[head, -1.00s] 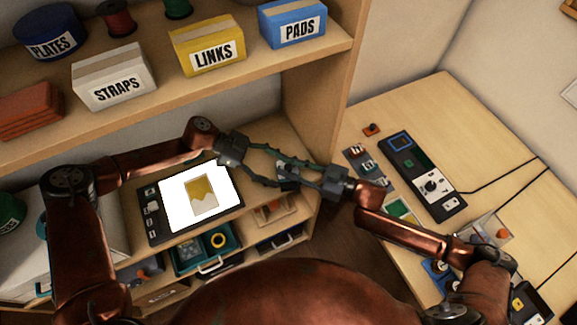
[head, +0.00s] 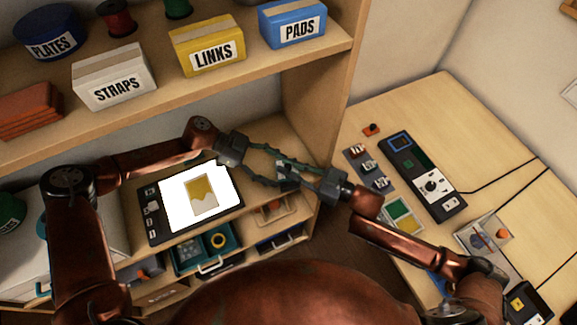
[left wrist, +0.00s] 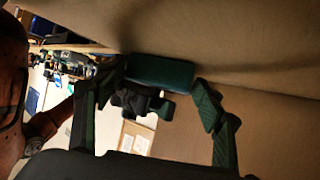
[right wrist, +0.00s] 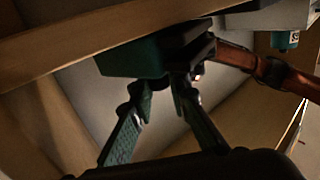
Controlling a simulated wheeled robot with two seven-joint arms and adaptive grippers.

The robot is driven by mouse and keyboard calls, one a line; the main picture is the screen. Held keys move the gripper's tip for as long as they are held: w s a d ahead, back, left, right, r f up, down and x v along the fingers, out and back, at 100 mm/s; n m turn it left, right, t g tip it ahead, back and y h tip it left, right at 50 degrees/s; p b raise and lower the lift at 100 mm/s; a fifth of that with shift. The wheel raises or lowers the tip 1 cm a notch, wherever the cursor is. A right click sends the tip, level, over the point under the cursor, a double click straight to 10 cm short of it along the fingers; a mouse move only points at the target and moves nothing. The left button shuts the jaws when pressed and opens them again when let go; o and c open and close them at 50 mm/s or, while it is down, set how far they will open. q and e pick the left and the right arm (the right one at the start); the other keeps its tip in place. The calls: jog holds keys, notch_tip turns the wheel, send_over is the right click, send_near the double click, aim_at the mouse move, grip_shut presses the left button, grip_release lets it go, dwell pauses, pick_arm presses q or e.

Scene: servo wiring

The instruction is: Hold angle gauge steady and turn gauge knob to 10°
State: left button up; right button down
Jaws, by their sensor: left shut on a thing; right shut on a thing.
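The angle gauge (head: 289,170) is small and dark teal in the head view, mostly hidden among my fingers above the lower shelf's right end. In the left wrist view it is a teal block (left wrist: 160,72) between the spread fingers of my left gripper (head: 282,163), which is shut on it. My right gripper (head: 291,180) comes from the other side. In the right wrist view its fingers close in on a dark part at the teal body (right wrist: 130,60), which appears to be the knob. The dial reading does not show.
A tablet (head: 152,225) with a lit screen lies on the lower shelf. Labelled boxes, such as the LINKS box (head: 208,45), stand on the upper shelf. A dark control panel (head: 430,183) and several small parts lie on the right-hand table (head: 465,125).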

pick_arm(q)
jog(key=shift+d, duration=0.1)
pick_arm(e)
jog(key=m+t+h, duration=0.2)
jog(key=m+t, duration=0.1)
jog(key=shift+s+a+t+h, duration=0.2)
jog(key=shift+a+t+h, duration=0.05)
jog(key=shift+t+h, duration=0.15)
jog(key=shift+m+t+h, duration=0.9)
jog(key=shift+t+h, duration=0.1)
jog(key=shift+h, duration=0.1)
jog(key=shift+d, duration=0.1)
jog(key=c, duration=2.1)
grip_release()
jog(key=shift+w+d+h, duration=0.1)
jog(key=shift+h, duration=0.2)
jog(key=shift+s+d+f+m, duration=0.1)
jog(key=shift+s+d+m, duration=0.2)
jog(key=shift+s+d, duration=0.1)
jog(key=v, duration=1.1)
jog(key=shift+a, duration=0.2)
